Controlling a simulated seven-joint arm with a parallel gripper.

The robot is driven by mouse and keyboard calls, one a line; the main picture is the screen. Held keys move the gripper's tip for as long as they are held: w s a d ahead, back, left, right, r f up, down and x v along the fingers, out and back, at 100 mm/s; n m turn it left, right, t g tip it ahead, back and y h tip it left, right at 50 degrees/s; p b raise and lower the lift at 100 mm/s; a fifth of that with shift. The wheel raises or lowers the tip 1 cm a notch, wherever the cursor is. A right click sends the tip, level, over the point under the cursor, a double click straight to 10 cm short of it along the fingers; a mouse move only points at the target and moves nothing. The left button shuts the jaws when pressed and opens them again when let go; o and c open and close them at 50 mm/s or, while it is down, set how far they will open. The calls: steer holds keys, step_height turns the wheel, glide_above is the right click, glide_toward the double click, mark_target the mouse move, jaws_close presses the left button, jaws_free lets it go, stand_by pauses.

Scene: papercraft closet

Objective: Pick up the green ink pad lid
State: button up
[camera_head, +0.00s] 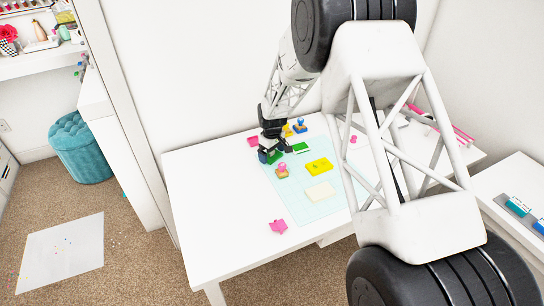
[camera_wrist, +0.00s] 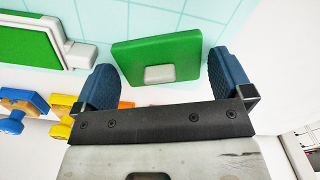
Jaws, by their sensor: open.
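The green ink pad lid (camera_wrist: 157,50) is a green square with a pale tab on its near side. In the wrist view it lies between the two blue fingers of my gripper (camera_wrist: 163,66). My gripper is open, and small gaps seem to show between the fingers and the lid. In the head view my gripper (camera_head: 270,153) is low over the mat's far left corner, partly covering the green lid (camera_head: 276,157). The green ink pad (camera_wrist: 28,38), in a white frame, is at the upper left of the wrist view and right of my gripper in the head view (camera_head: 300,147).
On the pale blue gridded mat (camera_head: 290,205) lie a yellow pad (camera_head: 319,167), a cream block (camera_head: 320,191) and a pink-topped stamp (camera_head: 282,170). Blue (camera_wrist: 12,122) and yellow (camera_wrist: 58,130) stamps stand near my left finger. The white table's (camera_head: 205,200) left front is clear.

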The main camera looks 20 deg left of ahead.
steer(key=shift+c, duration=0.5)
steer(key=c, duration=0.6)
steer(key=shift+r, duration=5)
steer(key=w+d+f+m, duration=0.1)
steer(key=w+d, duration=0.2)
steer(key=w+d+f+m, duration=0.1)
steer(key=w+d+m, duration=0.1)
steer(key=w+d, duration=0.1)
steer(key=w+d+f+m, duration=0.1)
steer(key=w+d, duration=0.1)
steer(key=d, duration=0.1)
steer(key=shift+w+m, duration=0.4)
